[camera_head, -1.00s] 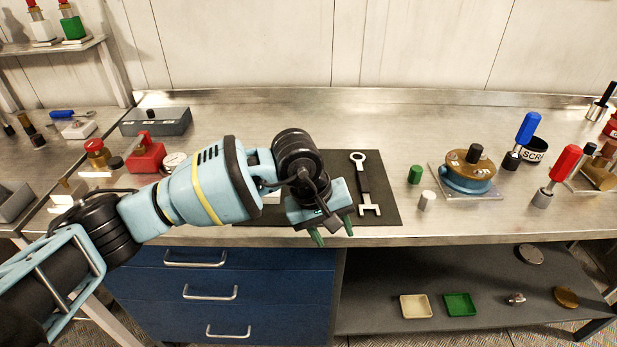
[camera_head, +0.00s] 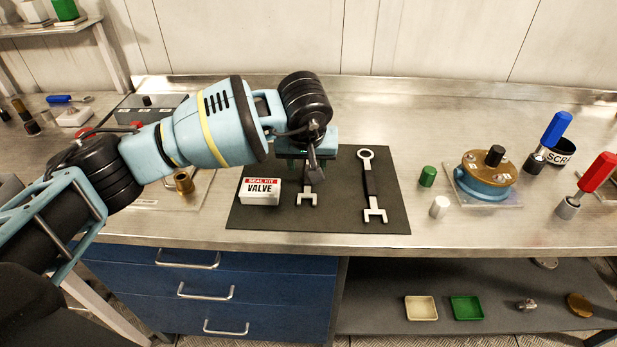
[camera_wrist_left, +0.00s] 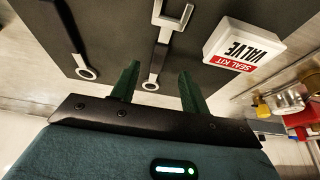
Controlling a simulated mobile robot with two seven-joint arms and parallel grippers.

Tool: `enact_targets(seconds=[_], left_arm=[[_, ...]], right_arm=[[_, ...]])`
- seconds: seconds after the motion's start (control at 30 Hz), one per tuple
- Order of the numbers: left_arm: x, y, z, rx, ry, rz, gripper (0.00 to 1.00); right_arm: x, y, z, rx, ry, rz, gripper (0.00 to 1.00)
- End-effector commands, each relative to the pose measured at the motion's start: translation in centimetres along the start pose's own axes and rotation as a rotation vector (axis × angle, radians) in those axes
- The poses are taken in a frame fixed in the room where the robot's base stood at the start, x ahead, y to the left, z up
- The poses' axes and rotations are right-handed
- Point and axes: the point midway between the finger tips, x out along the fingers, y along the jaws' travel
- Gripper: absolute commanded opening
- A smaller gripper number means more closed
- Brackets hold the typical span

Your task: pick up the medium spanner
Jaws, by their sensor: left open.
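Two spanners with black handles and pale metal ends lie on a dark mat (camera_head: 338,217). The nearer-to-middle spanner (camera_head: 307,198) is partly hidden under my left gripper (camera_head: 305,166); the other spanner (camera_head: 370,187), farther right, is in full view. I cannot tell for sure which is the medium one. My left gripper is open and empty. In the left wrist view its fingers (camera_wrist_left: 158,78) point at the ring end of the middle spanner (camera_wrist_left: 157,60), one to each side of it. The other spanner (camera_wrist_left: 79,60) is to the left there. My right gripper is not in view.
A white seal kit box (camera_head: 260,192) lies on the mat, left of the middle spanner; it also shows in the left wrist view (camera_wrist_left: 243,45). Green (camera_head: 428,176) and white (camera_head: 440,206) cylinders and a blue-and-brown round device (camera_head: 486,178) stand right of the mat.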

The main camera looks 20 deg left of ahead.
Motion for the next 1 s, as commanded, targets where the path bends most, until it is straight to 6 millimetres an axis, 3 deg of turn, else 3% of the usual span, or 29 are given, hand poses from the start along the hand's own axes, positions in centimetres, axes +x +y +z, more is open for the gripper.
enact_targets(seconds=[0.13,0.43,0.73,1.0], left_arm=[[0.8,0.0,0.0,-0.001,-0.002,0.000,0.45],[4.6,0.1,-0.2,-0.002,-0.001,0.002,0.45],[5.1,0.1,-0.3,-0.001,0.000,0.002,0.45],[5.1,0.1,-0.3,-0.001,0.000,0.002,0.13]], right_arm=[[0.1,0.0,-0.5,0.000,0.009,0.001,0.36],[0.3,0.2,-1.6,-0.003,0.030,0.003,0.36],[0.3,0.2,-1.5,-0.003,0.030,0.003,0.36],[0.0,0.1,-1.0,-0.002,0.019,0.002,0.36]])
